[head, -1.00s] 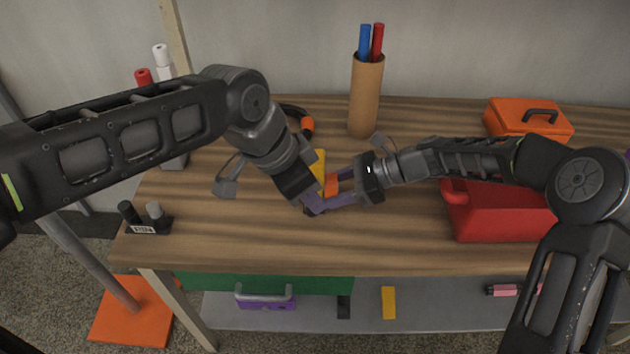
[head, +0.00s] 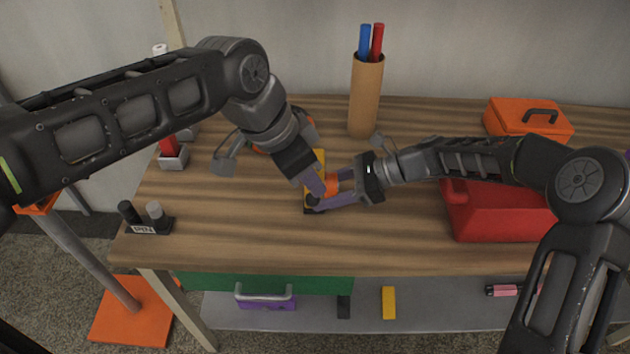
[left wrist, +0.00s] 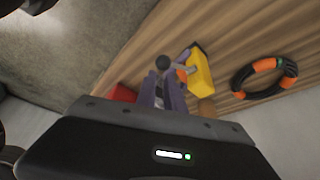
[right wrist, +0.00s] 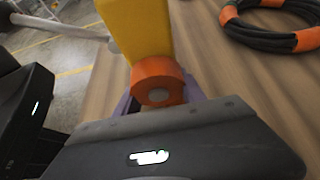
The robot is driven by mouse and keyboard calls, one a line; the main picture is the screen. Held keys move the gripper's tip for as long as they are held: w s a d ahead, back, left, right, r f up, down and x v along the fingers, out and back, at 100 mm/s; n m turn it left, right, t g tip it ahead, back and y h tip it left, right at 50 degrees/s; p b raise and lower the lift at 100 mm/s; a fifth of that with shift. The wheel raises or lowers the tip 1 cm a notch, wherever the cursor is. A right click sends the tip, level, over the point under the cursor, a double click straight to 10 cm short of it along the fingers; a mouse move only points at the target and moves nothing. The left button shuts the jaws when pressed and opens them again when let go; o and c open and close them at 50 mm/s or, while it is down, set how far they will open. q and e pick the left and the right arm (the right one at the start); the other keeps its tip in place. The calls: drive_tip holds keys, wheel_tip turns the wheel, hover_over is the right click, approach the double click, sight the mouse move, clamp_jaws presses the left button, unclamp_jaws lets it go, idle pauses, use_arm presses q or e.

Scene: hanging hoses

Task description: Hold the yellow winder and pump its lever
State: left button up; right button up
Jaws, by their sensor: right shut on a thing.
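The yellow winder (head: 318,163) is upright above the middle of the table; it also shows in the left wrist view (left wrist: 201,72) and right wrist view (right wrist: 137,25). My right gripper (head: 335,190) is shut on its orange round part (right wrist: 157,82), coming from the right. A dark ball knob (left wrist: 163,62), apparently the lever's end, shows beside the winder in the left wrist view. My left gripper (head: 316,188) has its purple fingertips at this knob. The fingers look close together with a narrow gap; whether they grip the lever is unclear.
A black hose coil with orange bands (left wrist: 264,78) lies behind my left gripper. A brown cup (head: 365,100) with blue and red sticks stands at the back. A red box (head: 495,210) and orange box (head: 525,118) are at the right. The table's front middle is clear.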

sight(312, 203)
use_arm(q)
drive_tip(key=shift+s+f, duration=0.25)
drive_tip(key=shift+f, duration=0.7)
drive_tip(key=shift+s+f, duration=0.25)
drive_tip(key=shift+f, duration=0.85)
drive_tip(key=shift+s+f, duration=0.2)
drive_tip(key=shift+f, duration=1)
use_arm(e)
drive_tip(key=shift+a, duration=0.1)
use_arm(q)
drive_tip(key=shift+w+r, duration=0.1)
drive_tip(key=shift+r, duration=1.6)
